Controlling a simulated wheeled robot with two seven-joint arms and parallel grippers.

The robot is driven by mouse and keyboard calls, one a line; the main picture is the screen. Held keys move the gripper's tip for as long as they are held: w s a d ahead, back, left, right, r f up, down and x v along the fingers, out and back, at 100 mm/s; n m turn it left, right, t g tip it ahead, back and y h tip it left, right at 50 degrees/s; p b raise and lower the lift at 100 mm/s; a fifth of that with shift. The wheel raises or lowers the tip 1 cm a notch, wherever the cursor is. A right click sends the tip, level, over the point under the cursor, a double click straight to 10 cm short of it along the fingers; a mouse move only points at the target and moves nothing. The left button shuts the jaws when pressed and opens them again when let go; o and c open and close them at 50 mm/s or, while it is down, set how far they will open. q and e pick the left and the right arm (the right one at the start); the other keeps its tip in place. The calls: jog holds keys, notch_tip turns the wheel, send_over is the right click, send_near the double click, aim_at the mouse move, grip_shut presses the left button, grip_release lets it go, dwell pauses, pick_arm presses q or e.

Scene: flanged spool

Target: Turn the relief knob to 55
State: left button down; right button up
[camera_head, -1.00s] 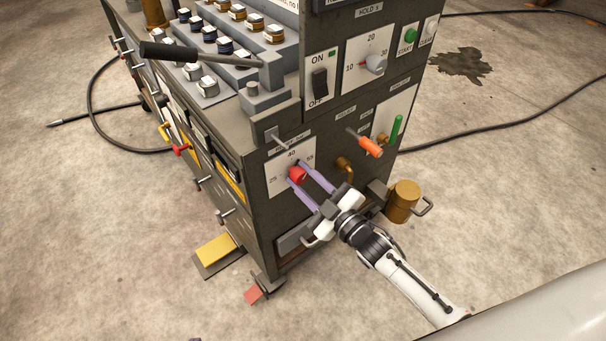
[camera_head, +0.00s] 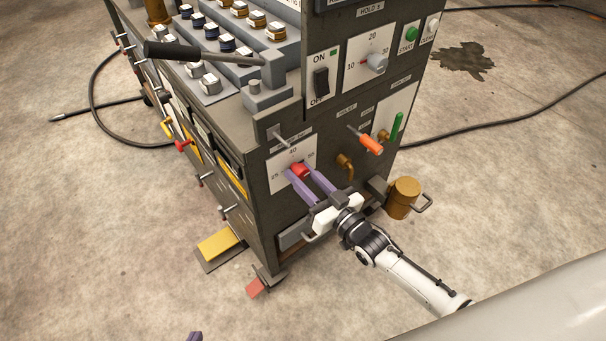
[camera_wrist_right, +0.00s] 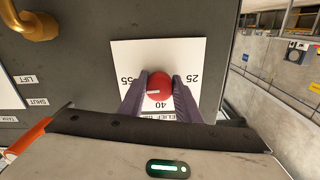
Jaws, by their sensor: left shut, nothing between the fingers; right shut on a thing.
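The red relief knob (camera_head: 300,170) sits on a white dial plate (camera_head: 278,176) marked 25, 40 and 55, low on the dark cabinet face. My right gripper (camera_head: 302,176) is shut on the knob, one purple finger on each side. In the right wrist view the knob (camera_wrist_right: 159,86) lies between the fingertips, and the plate (camera_wrist_right: 150,52) appears upside down. A small pale mark shows on the knob; I cannot read its exact setting. Only a purple tip of my left gripper (camera_head: 194,336) shows at the bottom edge, away from the cabinet.
An orange-handled lever (camera_head: 370,145), a brass elbow pipe (camera_head: 346,166) and a green handle (camera_head: 397,126) stick out right of the dial. A brass canister (camera_head: 403,197) stands at the cabinet's right. A yellow pedal (camera_head: 218,243) is low at the left.

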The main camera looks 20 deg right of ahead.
jog(key=shift+m, duration=0.5)
jog(key=o, duration=1.1)
jog(key=shift+c, duration=0.2)
jog(key=v, duration=1)
jog(key=shift+s, duration=0.15)
jog(key=s+a+f+g+h, duration=0.1)
jog(key=s+f+g, duration=0.3)
jog(key=s, duration=0.4)
jog(key=s+a+f+n+g+h, duration=0.1)
jog(key=s+f+g, duration=0.3)
jog(key=s, duration=0.5)
notch_tip(320, 180, down, 3)
jog(key=shift+a+r+h, duration=0.1)
jog(key=shift+a+h, duration=0.1)
jog(key=shift+h, duration=0.7)
